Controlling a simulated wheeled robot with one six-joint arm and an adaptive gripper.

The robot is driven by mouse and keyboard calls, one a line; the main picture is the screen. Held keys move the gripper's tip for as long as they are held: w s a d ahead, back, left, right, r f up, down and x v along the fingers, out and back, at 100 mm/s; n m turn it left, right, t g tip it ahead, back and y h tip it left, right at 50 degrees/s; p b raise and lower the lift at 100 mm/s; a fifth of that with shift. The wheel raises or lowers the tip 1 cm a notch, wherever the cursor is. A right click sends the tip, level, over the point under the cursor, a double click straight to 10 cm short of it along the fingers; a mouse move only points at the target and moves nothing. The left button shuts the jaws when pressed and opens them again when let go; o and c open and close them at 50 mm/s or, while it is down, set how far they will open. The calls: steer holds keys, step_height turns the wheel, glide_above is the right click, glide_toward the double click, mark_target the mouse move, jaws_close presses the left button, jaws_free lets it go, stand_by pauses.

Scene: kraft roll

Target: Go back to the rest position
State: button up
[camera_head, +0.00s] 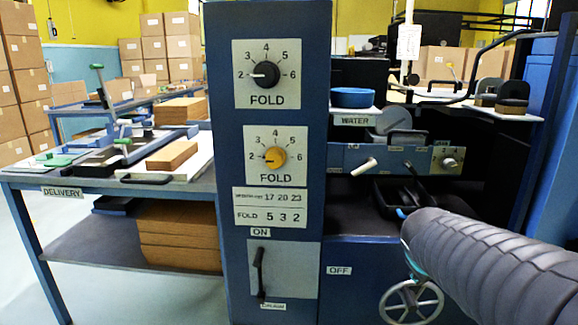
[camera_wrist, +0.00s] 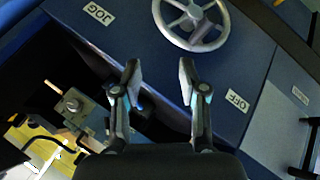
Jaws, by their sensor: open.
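My gripper (camera_wrist: 160,82) is open and empty in the wrist view, its two fingers apart in front of the blue machine panel. In the head view, my arm reaches in from the lower right, and my gripper (camera_head: 392,198) is a dark shape, partly hidden, in front of the machine's dark recess. A grey handwheel (camera_wrist: 192,22) lies beyond the fingertips in the wrist view, apart from them. The handwheel also shows in the head view (camera_head: 411,301), partly behind my arm.
A blue column with a black FOLD knob (camera_head: 264,75), a yellow FOLD knob (camera_head: 275,157) and a lever (camera_head: 259,270) stands left of my arm. A white-tipped lever (camera_head: 364,167) and small knob (camera_head: 449,162) are close above my gripper. A delivery table (camera_head: 28,178) stands left.

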steer(key=s+a+f+m+y, duration=0.1)
steer(key=s+a+m+y, duration=0.1)
steer(key=s+a, duration=0.4)
steer(key=s+a+f+m+g+y, duration=0.1)
steer(key=s+a+f+m+y, duration=0.1)
steer(key=s+a, duration=0.4)
steer(key=s+y, duration=0.1)
steer(key=s, duration=0.4)
steer(key=shift+a+f, duration=0.15)
steer(key=shift+f, duration=0.1)
steer(key=shift+s, duration=0.1)
